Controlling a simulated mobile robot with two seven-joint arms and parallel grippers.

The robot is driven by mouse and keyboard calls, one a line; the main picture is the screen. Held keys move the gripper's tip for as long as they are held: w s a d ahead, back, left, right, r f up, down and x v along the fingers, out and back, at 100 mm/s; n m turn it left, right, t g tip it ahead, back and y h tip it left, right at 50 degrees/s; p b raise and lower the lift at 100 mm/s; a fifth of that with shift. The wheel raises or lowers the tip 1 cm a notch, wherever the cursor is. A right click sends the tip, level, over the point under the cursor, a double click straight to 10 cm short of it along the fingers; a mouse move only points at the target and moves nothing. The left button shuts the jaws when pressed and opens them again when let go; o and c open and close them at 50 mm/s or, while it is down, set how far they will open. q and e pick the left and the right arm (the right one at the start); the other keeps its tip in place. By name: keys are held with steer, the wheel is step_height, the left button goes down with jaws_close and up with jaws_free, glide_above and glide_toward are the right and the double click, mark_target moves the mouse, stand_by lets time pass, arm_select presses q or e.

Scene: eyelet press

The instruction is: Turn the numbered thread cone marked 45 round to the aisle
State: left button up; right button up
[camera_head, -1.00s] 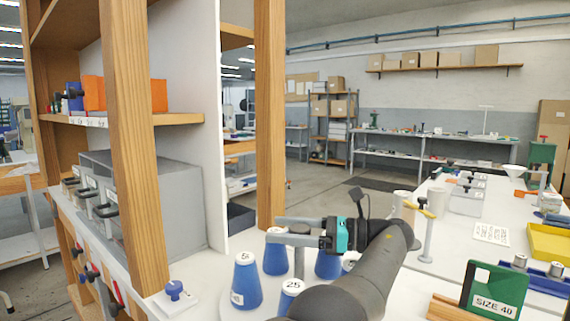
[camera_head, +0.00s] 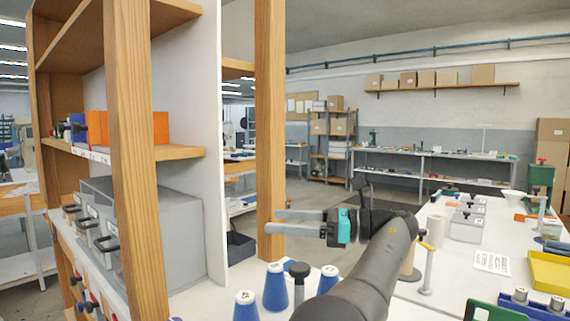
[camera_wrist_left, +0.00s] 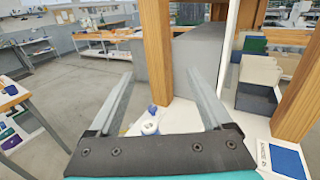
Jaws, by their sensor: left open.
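Several blue thread cones with pale tops stand on the white table at the bottom of the head view: a left one (camera_head: 246,308), a middle one (camera_head: 275,290) and a right one (camera_head: 328,279). I cannot read 45 on any of them. My left gripper (camera_head: 272,222) is open and empty, level above the cones, with its fingers pointing left in front of a wooden post. In the left wrist view its fingers (camera_wrist_left: 158,77) are wide apart. A small blue object with a white-topped piece (camera_wrist_left: 150,127) shows below between them. My right gripper is out of view.
A wooden shelf post (camera_head: 269,130) stands right behind the left fingertips. A grey drawer cabinet (camera_head: 165,235) sits on the shelf at left. A black-topped post (camera_head: 299,271) rises among the cones. A yellow tray (camera_head: 552,270) lies on the right bench. The aisle floor lies beyond.

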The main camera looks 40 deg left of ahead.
arm_select(q)
step_height(320, 180, up, 10)
steer(key=p, duration=0.2)
steer(key=shift+p, duration=0.35)
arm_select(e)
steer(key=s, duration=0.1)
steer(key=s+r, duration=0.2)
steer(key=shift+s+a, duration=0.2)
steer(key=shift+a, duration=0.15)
arm_select(q)
steer(key=shift+r, duration=0.1)
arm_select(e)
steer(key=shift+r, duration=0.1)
